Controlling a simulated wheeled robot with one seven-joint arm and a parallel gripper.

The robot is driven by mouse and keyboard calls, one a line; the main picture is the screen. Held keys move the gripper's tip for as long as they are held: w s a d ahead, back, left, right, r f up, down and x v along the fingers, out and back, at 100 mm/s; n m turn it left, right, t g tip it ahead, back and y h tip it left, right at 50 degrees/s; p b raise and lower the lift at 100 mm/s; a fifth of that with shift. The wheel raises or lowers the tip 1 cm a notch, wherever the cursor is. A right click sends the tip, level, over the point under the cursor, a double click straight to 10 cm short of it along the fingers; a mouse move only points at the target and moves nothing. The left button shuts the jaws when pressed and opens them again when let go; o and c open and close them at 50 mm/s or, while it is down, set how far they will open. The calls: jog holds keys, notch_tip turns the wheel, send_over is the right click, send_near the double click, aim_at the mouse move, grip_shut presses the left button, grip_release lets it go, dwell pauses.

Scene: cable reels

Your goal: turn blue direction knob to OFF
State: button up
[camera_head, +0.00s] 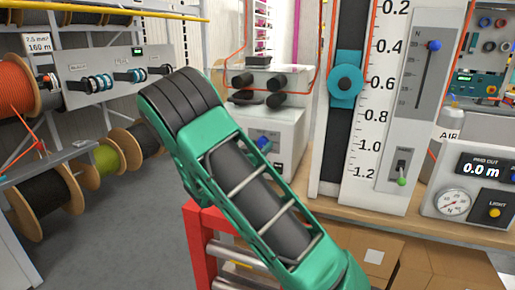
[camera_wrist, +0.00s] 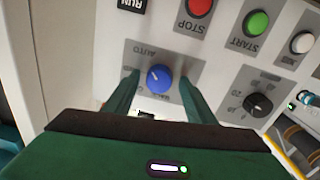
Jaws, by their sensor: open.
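In the wrist view the blue knob (camera_wrist: 159,80) sits on a grey plate on a pale control panel. The picture is turned, so the plate's lettering, including AUTO, reads upside down. A white pointer mark shows on the knob's upper left. I cannot read an OFF mark clearly. My gripper (camera_wrist: 158,73) is open, with one green finger on each side of the knob. Gaps show between the fingers and the knob, and I cannot tell how far the tips are from the panel.
A red STOP button (camera_wrist: 200,7), a green START button (camera_wrist: 258,22), a white button (camera_wrist: 302,43) and a black knob (camera_wrist: 259,105) are on the same panel.

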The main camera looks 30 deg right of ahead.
jog(key=shift+w+d, duration=0.1)
jog(key=shift+c, duration=0.6)
jog(key=c, duration=0.9)
jog(key=shift+n, duration=0.4)
jog(key=n, duration=0.3)
jog(key=shift+n, duration=0.4)
jog(key=n, duration=0.4)
jog(key=shift+w+n, duration=0.1)
jog(key=shift+n, duration=0.2)
jog(key=n, duration=0.4)
jog(key=shift+n+t, duration=0.3)
jog(key=shift+t, duration=0.1)
jog(key=n, duration=0.4)
jog(key=shift+a+f, duration=0.1)
jog(key=shift+a, duration=0.1)
jog(key=shift+n, duration=0.4)
